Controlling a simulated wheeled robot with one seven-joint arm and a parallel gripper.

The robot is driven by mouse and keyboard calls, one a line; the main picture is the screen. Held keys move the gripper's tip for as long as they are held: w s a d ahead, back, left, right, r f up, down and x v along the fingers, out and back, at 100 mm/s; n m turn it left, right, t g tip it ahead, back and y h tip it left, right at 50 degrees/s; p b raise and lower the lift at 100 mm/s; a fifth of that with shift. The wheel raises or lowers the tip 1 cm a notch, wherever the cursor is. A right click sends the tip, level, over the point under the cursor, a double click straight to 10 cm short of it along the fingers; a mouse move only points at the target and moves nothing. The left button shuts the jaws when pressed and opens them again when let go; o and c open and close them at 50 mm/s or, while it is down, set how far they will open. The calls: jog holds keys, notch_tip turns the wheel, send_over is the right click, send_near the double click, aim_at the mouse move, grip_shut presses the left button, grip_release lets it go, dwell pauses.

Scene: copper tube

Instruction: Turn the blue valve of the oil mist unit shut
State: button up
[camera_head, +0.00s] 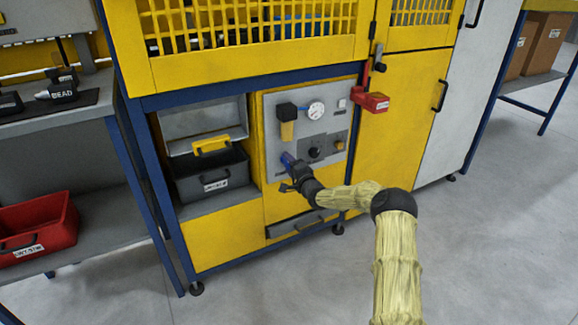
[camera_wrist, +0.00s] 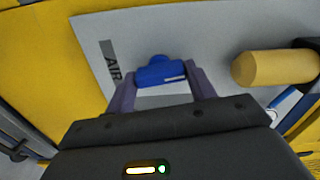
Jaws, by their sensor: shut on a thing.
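The blue valve (camera_head: 287,158) sits low on the left of the grey panel (camera_head: 335,168) in the head view. In the wrist view the blue valve handle (camera_wrist: 158,70) lies between my gripper's two purple-grey fingers, beside a label reading AIR (camera_wrist: 110,63). My gripper (camera_head: 291,167) is shut on this handle; it also shows in the wrist view (camera_wrist: 162,82). The exact contact is partly hidden in the head view. The amber bowl (camera_head: 287,131) with a black top is above the valve; it appears as a yellow cylinder (camera_wrist: 275,68) in the wrist view.
A pressure gauge (camera_head: 315,110) and a black knob (camera_head: 316,153) are on the same panel. A red lock-like part (camera_head: 372,102) juts out at the panel's upper right. A grey toolbox (camera_head: 205,180) stands on the shelf at left. The floor at right is clear.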

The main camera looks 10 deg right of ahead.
jog(key=shift+f+m, duration=0.1)
jog(key=shift+m, duration=0.7)
jog(key=o, duration=1)
jog(key=shift+d, duration=0.15)
jog(key=shift+s, duration=0.15)
jog(key=p+v, duration=0.4)
jog(key=v, duration=1.3)
jog(key=shift+s+p, duration=0.15)
jog(key=shift+p, duration=0.2)
